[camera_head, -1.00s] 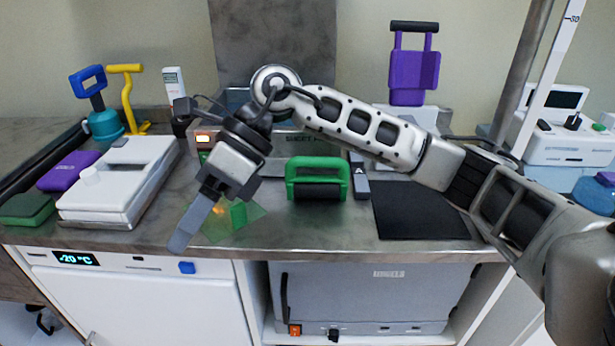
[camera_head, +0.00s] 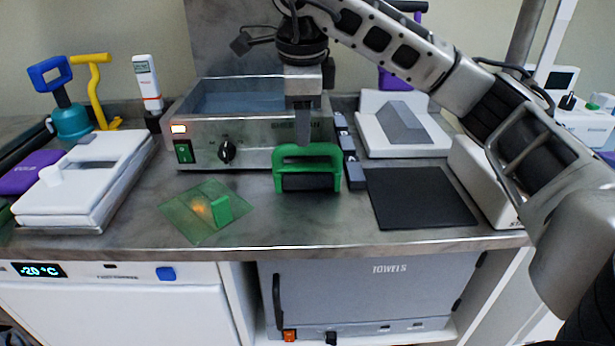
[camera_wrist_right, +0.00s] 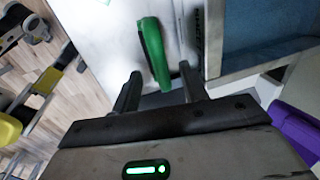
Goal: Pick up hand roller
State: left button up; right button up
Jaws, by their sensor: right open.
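The hand roller (camera_head: 308,158) has a green frame handle and a dark roller, and stands on the steel counter in front of the metal heater. My right gripper (camera_head: 304,128) points down just above and behind its handle in the head view. In the right wrist view the green handle (camera_wrist_right: 154,52) shows ahead of and between the two fingers of my right gripper (camera_wrist_right: 158,90). The right fingers are apart and hold nothing. Whether a finger touches the handle I cannot tell. My left gripper is not in view.
A metal heater (camera_head: 235,145) stands behind the roller. A translucent green sheet (camera_head: 190,212) lies left, a black mat (camera_head: 420,198) right. Small grey blocks (camera_head: 353,170) sit close to the roller's right side. The counter in front is clear.

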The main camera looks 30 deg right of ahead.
aim_at(306, 149)
jog(key=shift+w+d+f, duration=0.1)
jog(key=shift+d+f, duration=0.1)
jog(key=shift+f, duration=0.85)
jog(key=shift+w+d+f, duration=0.15)
jog(key=shift+f, duration=0.95)
jog(key=shift+w+d+f, duration=0.1)
jog(key=shift+d+f, duration=0.1)
jog(key=shift+f, duration=0.85)
grip_shut()
